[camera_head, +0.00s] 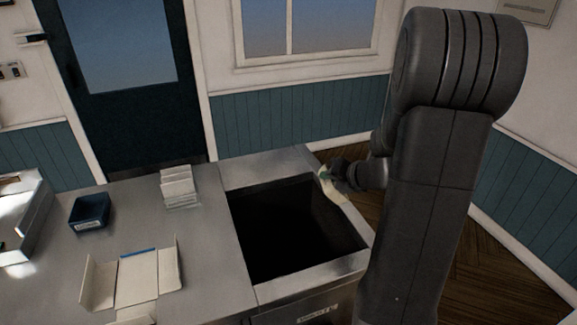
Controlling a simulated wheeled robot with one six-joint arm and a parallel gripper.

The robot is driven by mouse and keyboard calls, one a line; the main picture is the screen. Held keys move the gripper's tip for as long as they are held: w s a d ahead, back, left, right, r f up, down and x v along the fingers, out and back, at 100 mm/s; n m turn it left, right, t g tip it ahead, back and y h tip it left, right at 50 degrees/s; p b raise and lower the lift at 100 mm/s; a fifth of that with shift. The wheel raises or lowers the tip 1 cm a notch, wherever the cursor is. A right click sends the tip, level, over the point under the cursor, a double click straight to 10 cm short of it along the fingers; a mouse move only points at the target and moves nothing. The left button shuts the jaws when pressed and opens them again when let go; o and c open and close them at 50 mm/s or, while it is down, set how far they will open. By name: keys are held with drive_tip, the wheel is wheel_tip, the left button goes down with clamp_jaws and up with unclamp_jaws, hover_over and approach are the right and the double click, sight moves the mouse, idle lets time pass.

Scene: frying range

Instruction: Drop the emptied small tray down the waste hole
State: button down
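The waste hole (290,232) is a dark square opening in the steel counter, in the middle of the head view. My gripper (328,176) is at the hole's far right edge, small and partly hidden by my own arm. A pale cream piece (333,192), likely the small tray, shows right at the fingers, over the right rim of the hole. A small green spot shows beside the fingertips. The fingers are too small and dark to tell whether they are closed on the pale piece.
On the counter left of the hole are an opened cream carton with spread flaps (138,278), a stack of white cartons (178,186) and a dark blue box (90,211). A metal unit (20,215) stands at the far left. Wooden floor (480,262) lies to the right.

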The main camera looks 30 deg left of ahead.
drive_tip(key=s+a+r+n+g+y, duration=0.15)
drive_tip(key=s+a+r+g, duration=0.25)
drive_tip(key=s+a, duration=0.4)
wheel_tip(320, 180, down, 12)
drive_tip(key=b, duration=0.9)
drive_tip(key=shift+s+r+y+b, duration=0.2)
drive_tip(key=shift+y+b, duration=0.1)
drive_tip(key=shift+y, duration=0.05)
drive_tip(key=c, duration=1.6)
unclamp_jaws()
drive_tip(key=v, duration=1.4)
drive_tip(key=shift+s+a+f, duration=0.1)
drive_tip(key=shift+a+f, duration=0.05)
